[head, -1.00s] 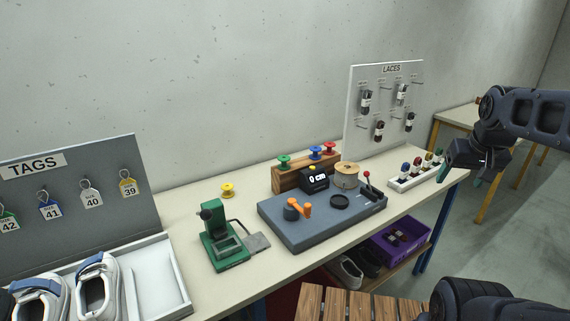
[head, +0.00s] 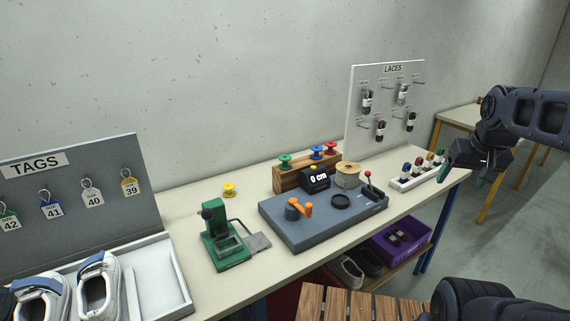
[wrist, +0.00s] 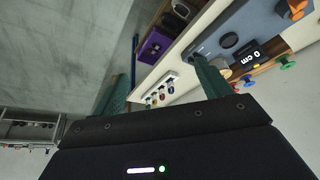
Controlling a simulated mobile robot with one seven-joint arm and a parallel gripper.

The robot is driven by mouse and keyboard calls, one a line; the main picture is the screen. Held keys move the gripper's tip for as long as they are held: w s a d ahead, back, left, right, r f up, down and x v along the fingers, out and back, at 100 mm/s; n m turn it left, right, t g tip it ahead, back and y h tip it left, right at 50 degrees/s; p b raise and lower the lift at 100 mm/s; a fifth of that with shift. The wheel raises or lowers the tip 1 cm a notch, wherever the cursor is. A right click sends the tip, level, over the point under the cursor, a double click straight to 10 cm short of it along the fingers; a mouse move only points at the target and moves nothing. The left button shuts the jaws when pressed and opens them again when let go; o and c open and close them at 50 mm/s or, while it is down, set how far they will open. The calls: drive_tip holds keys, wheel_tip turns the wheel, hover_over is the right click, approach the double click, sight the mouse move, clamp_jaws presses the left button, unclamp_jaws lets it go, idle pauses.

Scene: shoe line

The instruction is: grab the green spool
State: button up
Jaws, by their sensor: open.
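The green spool (head: 285,160) sits at the left end of the wooden spool rack (head: 291,179), behind the grey winding station. A blue spool (head: 317,153) and a red spool (head: 331,148) stand to its right on the same rack. In the wrist view the green spool (wrist: 288,61) shows at the right edge. My gripper (head: 465,158) is at the right of the head view, beyond the right end of the bench and well away from the green spool. In the wrist view its two green fingers are spread apart, with nothing held between them.
The winding station (head: 325,217) has an orange crank and a display reading 0 cm. A lace board (head: 384,108) and a white rack of small coloured items (head: 418,172) stand on the right.

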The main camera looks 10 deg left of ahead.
drive_tip(key=w+a+r+n+g, duration=0.1)
drive_tip(key=w+a+r+n, duration=0.15)
drive_tip(key=w, duration=0.35)
drive_tip(key=w+a+r+n, duration=0.2)
drive_tip(key=w+a+r, duration=0.15)
drive_tip(key=w, duration=0.35)
drive_tip(key=n+g, duration=0.4)
drive_tip(key=n, duration=0.7)
hover_over(285, 157)
wheel_tip(285, 157, down, 16)
drive_tip(key=f, duration=0.1)
drive_tip(key=shift+w+a, duration=0.15)
drive_tip(key=shift+a, duration=0.15)
drive_tip(key=shift+a+f, duration=0.15)
drive_tip(key=shift+f, duration=0.35)
wheel_tip(285, 157, down, 5)
drive_tip(key=shift+r, duration=0.1)
drive_tip(key=shift+d+f, duration=0.25)
drive_tip(key=shift+f, duration=1.05)
drive_tip(key=shift+d+f, duration=0.25)
drive_tip(key=shift+f, duration=1.05)
